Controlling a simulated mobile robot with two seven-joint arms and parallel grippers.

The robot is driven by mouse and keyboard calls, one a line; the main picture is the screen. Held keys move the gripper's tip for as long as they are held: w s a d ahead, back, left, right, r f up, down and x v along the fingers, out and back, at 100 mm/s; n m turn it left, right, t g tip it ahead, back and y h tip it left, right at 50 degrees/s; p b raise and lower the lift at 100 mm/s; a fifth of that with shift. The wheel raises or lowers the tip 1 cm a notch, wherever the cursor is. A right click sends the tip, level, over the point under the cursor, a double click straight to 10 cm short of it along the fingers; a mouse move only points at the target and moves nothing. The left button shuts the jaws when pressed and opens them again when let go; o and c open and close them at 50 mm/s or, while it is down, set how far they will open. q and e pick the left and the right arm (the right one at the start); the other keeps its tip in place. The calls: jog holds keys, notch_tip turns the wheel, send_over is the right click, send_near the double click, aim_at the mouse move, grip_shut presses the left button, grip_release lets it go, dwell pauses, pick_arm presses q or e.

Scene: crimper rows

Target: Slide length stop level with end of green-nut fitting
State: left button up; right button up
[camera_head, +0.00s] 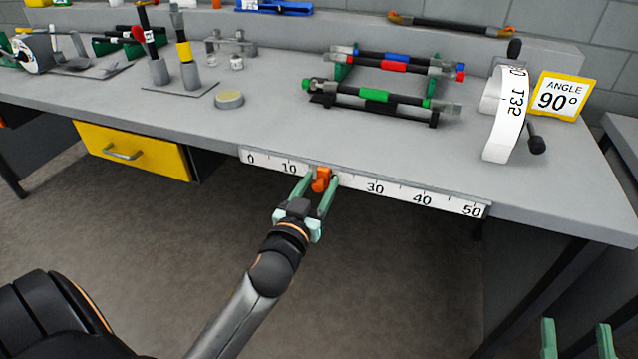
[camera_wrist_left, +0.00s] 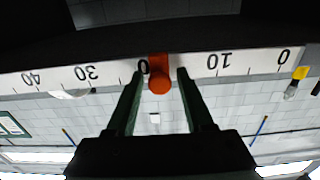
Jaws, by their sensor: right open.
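The orange length stop (camera_head: 322,179) sits on the white scale rail (camera_head: 420,199) along the bench's front edge, close to the 20 mark, whose label it partly covers. It also shows in the left wrist view (camera_wrist_left: 159,74). My left gripper (camera_head: 314,186) is open, its green fingers on either side of the stop, with gaps visible in the wrist view (camera_wrist_left: 160,78). The green-nut fitting (camera_head: 375,95) is a dark hose with green parts, lying on a low black rack nearest the bench front. My right gripper (camera_head: 577,338) is open and empty at the bottom right.
Hoses with blue (camera_head: 396,58) and red (camera_head: 393,67) bands lie behind on the green-ended rack. A white dial (camera_head: 507,115) and a yellow-edged "ANGLE 90°" sign (camera_head: 560,97) stand at the right. A grey disc (camera_head: 229,99) lies left. The bench between rail and rack is clear.

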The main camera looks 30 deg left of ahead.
pick_arm(q)
grip_shut()
dwell(1.1)
